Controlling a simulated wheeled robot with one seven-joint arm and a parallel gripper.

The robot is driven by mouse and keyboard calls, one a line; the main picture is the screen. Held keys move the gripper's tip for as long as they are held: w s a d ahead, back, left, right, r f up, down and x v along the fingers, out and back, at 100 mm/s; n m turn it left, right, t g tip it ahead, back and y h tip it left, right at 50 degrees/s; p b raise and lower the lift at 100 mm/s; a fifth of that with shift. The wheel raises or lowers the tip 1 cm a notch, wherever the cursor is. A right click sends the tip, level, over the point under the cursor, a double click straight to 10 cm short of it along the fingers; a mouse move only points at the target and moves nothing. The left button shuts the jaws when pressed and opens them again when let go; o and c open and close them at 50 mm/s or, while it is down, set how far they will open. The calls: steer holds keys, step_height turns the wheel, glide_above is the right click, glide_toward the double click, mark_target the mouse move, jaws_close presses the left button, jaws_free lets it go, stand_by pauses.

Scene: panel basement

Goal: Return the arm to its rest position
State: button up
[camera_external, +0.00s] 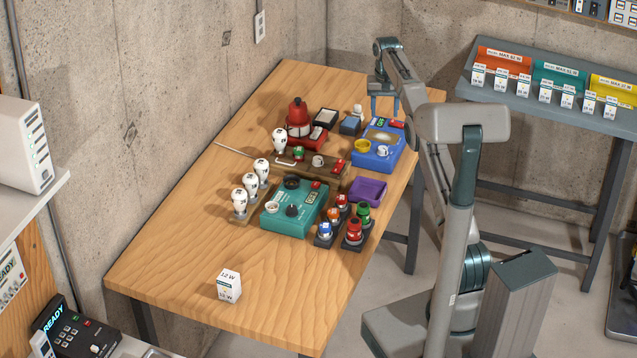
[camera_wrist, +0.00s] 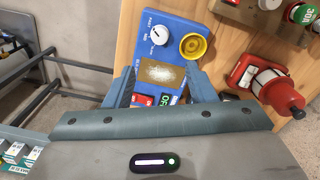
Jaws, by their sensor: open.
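My arm reaches over the far right corner of the wooden table (camera_external: 170,240). My gripper (camera_external: 385,105) is open and empty, pointing down behind the blue device (camera_external: 371,160). In the wrist view my gripper's two fingers (camera_wrist: 162,90) stand apart, with the blue device (camera_wrist: 150,48) below and between them. The device carries a yellow cup-like part (camera_wrist: 193,46), a white knob and a speckled tan plate. Whether the fingertips touch anything is not clear.
A red bottle (camera_external: 298,112) stands on the table, also at right in the wrist view (camera_wrist: 278,90). A teal device (camera_external: 292,208), several white bulbs and a purple tray (camera_external: 367,191) stand nearer. A white box (camera_external: 229,286) is at the front. A grey side table (camera_external: 470,90) holds coloured bins.

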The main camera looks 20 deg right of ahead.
steer(key=shift+r, duration=0.3)
steer(key=s+a+r+n+t, duration=0.1)
steer(key=s+a+r, duration=0.3)
steer(key=s+r, duration=0.4)
steer(key=s+a+r+n+t, duration=0.1)
steer(key=s+a+r, duration=0.4)
steer(key=s, duration=0.4)
steer(key=s+a+f+n, duration=0.1)
steer(key=s+f, duration=0.1)
steer(key=s, duration=0.7)
steer(key=s+a+f+n+t, duration=0.1)
steer(key=s+a+f, duration=0.1)
steer(key=s, duration=0.8)
steer(key=s+a+f, duration=0.1)
steer(key=s+f, duration=0.2)
steer(key=s, duration=0.6)
steer(key=shift+s+a+f+n+t, duration=0.25)
steer(key=shift+a+f+n+t, duration=0.05)
steer(key=shift+f+n+t, duration=0.1)
steer(key=shift+w+r, duration=0.1)
